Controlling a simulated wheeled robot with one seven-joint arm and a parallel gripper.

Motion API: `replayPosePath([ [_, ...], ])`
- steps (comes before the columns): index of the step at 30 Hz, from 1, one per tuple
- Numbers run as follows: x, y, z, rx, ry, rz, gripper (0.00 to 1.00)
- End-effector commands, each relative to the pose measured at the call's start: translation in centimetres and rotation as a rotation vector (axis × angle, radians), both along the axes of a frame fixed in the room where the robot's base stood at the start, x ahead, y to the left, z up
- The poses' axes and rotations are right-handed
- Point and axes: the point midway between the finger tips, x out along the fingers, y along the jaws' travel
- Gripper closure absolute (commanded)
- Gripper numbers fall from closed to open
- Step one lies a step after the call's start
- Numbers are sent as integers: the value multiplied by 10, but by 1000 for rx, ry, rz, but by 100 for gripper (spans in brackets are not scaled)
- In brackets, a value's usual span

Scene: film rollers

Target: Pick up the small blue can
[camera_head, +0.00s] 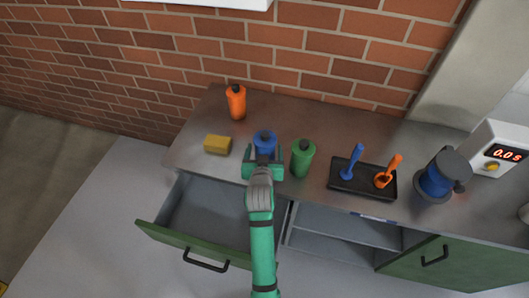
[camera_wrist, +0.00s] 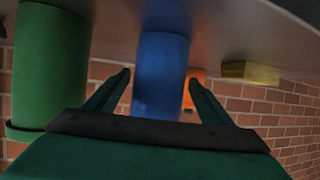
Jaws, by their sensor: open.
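The small blue can (camera_head: 264,140) has a black cap and stands upright on the metal counter. My gripper (camera_head: 263,160) is open at the near side of this can and hides its lower part in the head view. In the wrist view, which looks upside down, the blue can (camera_wrist: 161,60) stands between the two dark green fingers of my gripper (camera_wrist: 159,75). A gap shows on each side of the can at the fingertips.
A green can (camera_head: 303,158) stands close to the right. A yellow block (camera_head: 217,145) and an orange bottle (camera_head: 236,103) are to the left. A black tray (camera_head: 348,182) with blue and orange tools lies farther right. Below, a drawer (camera_head: 190,247) is pulled open.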

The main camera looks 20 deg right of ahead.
Motion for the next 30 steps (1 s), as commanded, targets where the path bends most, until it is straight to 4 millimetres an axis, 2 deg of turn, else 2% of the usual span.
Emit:
replayPosePath([
  [5, 0, -2, 0, 0, -1, -2, 25],
  [12, -1, -2, 0, -1, -1, -3, 82],
  [22, 1, 1, 7, -1, -6, 2, 83],
  [26, 1, 1, 23, -3, -9, 3, 83],
  [30, -4, 2, 47, -2, -9, 1, 83],
])
